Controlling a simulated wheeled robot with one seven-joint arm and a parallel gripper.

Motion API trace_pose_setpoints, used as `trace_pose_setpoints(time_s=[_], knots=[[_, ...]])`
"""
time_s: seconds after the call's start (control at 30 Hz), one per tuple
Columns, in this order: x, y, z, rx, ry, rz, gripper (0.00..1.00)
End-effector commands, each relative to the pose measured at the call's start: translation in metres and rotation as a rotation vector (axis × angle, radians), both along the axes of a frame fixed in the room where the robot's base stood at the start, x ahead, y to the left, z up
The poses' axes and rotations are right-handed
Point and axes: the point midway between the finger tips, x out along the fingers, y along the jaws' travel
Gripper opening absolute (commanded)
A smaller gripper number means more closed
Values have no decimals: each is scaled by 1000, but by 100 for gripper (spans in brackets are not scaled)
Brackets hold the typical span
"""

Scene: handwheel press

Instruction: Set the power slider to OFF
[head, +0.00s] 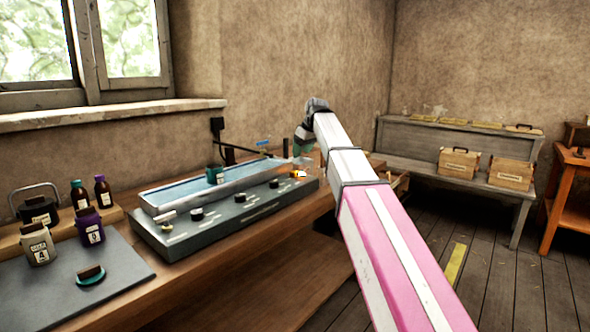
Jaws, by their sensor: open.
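A grey control panel (240,224) with several black knobs runs along the bench. A small orange-yellow piece (298,173) sits at its far right end. A pale piece (167,215) lies at its near left end. I cannot tell for sure which of these is the power slider, and no OFF mark is readable. My arm reaches in from the lower right. My gripper (303,160) is small and hard to make out beyond the arm's bend, open, close to the panel's right end. Whether it touches anything there cannot be seen.
A long pale blue tray (180,185) stands behind the panel, with a dark teal jar (215,174) at it. Jars and bottles stand at left by a grey mat (75,285). A bench (455,165) with wooden boxes is at the back right. Floor at right is open.

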Motion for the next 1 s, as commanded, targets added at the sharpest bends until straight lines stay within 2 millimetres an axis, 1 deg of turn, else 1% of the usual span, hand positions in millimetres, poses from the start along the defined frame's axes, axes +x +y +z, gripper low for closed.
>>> trace_pose_setpoints(time_s=[0.17, 0.3, 0.5, 0.7, 1.0], knots=[[5, 8, -24, -1, 2, 0, 57], [11, 16, -48, -2, 3, 0, 57], [19, 25, -77, -1, 2, 0, 57], [23, 30, -92, -1, 1, -1, 57], [24, 31, -95, 0, 0, -1, 57]])
